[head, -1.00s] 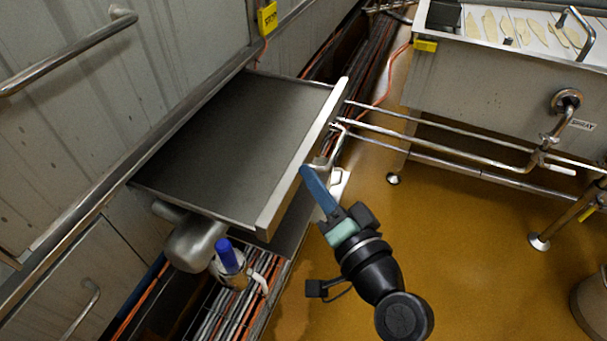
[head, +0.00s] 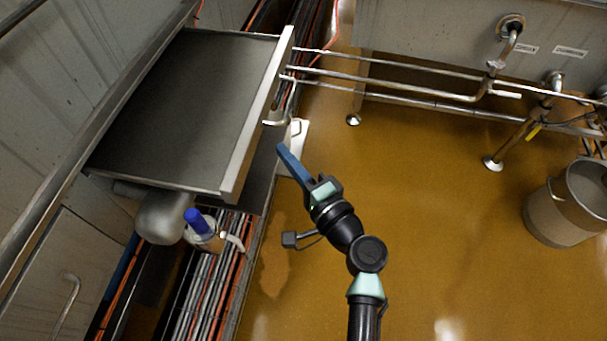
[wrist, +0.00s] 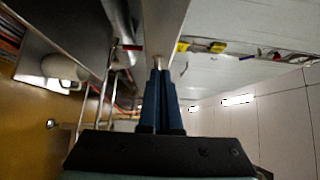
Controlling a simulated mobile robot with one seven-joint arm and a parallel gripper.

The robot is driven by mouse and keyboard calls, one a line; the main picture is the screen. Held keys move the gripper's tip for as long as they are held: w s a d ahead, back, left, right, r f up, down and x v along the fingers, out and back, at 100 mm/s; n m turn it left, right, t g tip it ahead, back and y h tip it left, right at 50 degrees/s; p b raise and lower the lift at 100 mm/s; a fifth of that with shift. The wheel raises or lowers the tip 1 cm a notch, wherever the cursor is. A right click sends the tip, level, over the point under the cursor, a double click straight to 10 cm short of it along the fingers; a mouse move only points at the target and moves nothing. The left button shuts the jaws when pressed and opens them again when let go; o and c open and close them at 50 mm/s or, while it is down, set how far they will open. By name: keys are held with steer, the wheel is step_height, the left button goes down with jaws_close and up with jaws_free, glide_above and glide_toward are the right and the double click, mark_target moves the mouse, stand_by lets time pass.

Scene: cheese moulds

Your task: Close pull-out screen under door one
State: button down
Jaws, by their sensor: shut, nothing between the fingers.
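The pull-out screen (head: 185,105), a flat dark panel with a pale metal front lip (head: 262,110), sticks out from the metal cabinet wall in the head view. My gripper (head: 281,147) is shut and empty. Its blue fingers point toward the front lip from the floor side, with a small gap in the head view. In the wrist view the shut fingers (wrist: 160,68) point at a pale metal strip (wrist: 166,25), seemingly the lip; I cannot tell whether they touch it. No door number is readable.
A rounded metal pipe end (head: 162,217) and a blue-capped bottle (head: 203,228) sit below the screen, above cables. Metal pipes (head: 400,85) run from a steel vat at the back. A bucket (head: 560,210) stands at right. The brown floor between is clear.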

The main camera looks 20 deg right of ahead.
mark_target(222, 153)
steer(key=shift+w+a, duration=0.4)
steer(key=shift+a, duration=0.2)
steer(key=shift+w+a, duration=0.35)
steer(key=shift+a, duration=0.25)
steer(key=shift+w+a, duration=0.35)
steer(key=shift+a, duration=0.1)
steer(key=w+a, duration=0.1)
steer(key=a, duration=0.1)
steer(key=w+a, duration=0.2)
steer(key=a, duration=0.1)
steer(key=w+a+b, duration=0.1)
steer(key=w+a, duration=0.1)
steer(key=shift+a, duration=0.4)
steer(key=shift+d, duration=0.1)
